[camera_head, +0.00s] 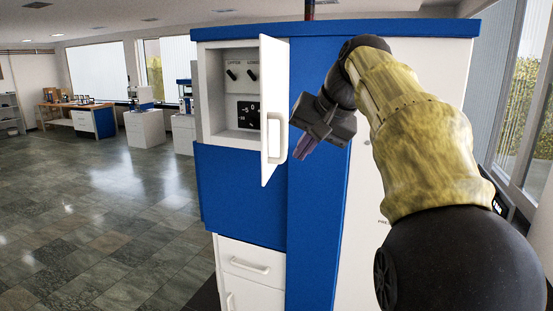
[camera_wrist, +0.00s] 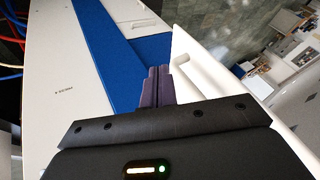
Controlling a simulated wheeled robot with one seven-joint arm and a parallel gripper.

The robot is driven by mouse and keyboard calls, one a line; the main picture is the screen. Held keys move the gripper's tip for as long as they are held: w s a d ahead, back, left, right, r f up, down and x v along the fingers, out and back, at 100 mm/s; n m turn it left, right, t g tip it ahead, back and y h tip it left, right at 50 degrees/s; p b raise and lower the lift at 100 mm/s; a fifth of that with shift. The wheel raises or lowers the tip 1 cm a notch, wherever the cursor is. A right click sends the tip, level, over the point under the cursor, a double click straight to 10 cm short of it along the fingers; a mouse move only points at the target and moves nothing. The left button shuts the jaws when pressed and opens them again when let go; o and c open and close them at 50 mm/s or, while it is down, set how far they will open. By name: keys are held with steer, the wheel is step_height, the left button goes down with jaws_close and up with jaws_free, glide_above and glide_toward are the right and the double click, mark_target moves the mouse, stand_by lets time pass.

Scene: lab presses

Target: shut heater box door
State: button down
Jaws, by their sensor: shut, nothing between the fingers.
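The heater box (camera_head: 229,95) is a white recess in the upper part of a blue and white cabinet, with two black knobs and a dark display inside. Its white door (camera_head: 270,150) is hinged on the right and stands wide open, with a white handle (camera_head: 278,135) on its face. My gripper (camera_head: 300,152) is shut and empty, just right of the door, in front of the blue panel. In the wrist view its purple fingers (camera_wrist: 154,87) are together, and the door (camera_wrist: 235,82) with its handle (camera_wrist: 197,73) is close on their right. I cannot tell whether they touch the door.
The blue and white cabinet (camera_head: 242,190) fills the middle, with a white drawer (camera_head: 252,263) below. Open tiled floor (camera_head: 110,215) lies to the left. Workbenches (camera_head: 85,119) and white stands stand farther back. Windows are on the right.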

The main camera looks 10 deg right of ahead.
mark_target(280, 157)
steer(key=w+a+f+p, duration=0.1)
steer(key=a, duration=0.1)
steer(key=w+a+f+p, duration=0.1)
steer(key=w+f, duration=0.1)
steer(key=shift+w+a, duration=0.25)
steer(key=shift+a, duration=0.15)
steer(key=shift+w+a, duration=0.1)
steer(key=shift+a, duration=0.25)
steer(key=shift+w, duration=0.1)
steer(key=shift+f, duration=0.1)
steer(key=shift+a, duration=0.15)
